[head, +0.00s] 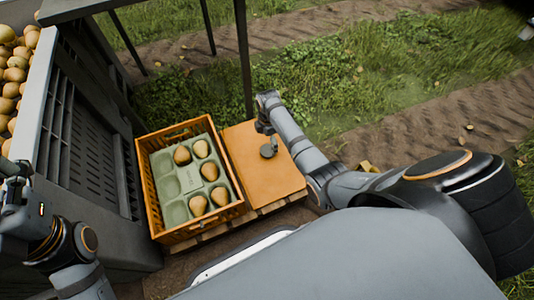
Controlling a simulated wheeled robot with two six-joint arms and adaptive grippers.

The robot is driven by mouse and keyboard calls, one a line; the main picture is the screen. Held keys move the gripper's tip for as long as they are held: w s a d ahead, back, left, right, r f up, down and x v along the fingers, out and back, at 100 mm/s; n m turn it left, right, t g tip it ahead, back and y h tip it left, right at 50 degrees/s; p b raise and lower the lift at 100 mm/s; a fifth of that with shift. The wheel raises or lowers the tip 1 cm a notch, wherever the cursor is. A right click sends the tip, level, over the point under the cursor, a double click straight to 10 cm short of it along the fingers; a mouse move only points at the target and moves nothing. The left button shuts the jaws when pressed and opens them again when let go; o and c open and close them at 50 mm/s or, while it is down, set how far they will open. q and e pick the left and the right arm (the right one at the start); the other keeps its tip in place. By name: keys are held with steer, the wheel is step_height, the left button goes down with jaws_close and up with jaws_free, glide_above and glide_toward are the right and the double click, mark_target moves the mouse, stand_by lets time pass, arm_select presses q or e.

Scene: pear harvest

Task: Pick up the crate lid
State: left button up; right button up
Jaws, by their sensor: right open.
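The crate lid (248,177) is a flat orange panel lying just right of the orange crate (153,196). A small grey-green knob-like piece (268,151) shows on its upper middle. My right gripper (267,136) is open, over the far part of the lid and close to that piece. Its fingers are small and partly hidden, so I cannot tell whether they touch it. My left gripper (14,178) is at the left edge of the picture, away from the lid, and its jaws do not show clearly.
The crate holds a green moulded tray (187,185) with several pears in its cups and some empty cups. A large grey bin (80,130) full of pears stands at the left. Dark posts (243,60) rise behind the lid. Grass and bare soil lie beyond.

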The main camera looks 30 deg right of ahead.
mark_target(268, 150)
step_height(268, 150, down, 6)
steer(key=b, duration=0.4)
steer(key=shift+b, duration=0.35)
steer(key=shift+r, duration=0.2)
steer(key=c, duration=1.5)
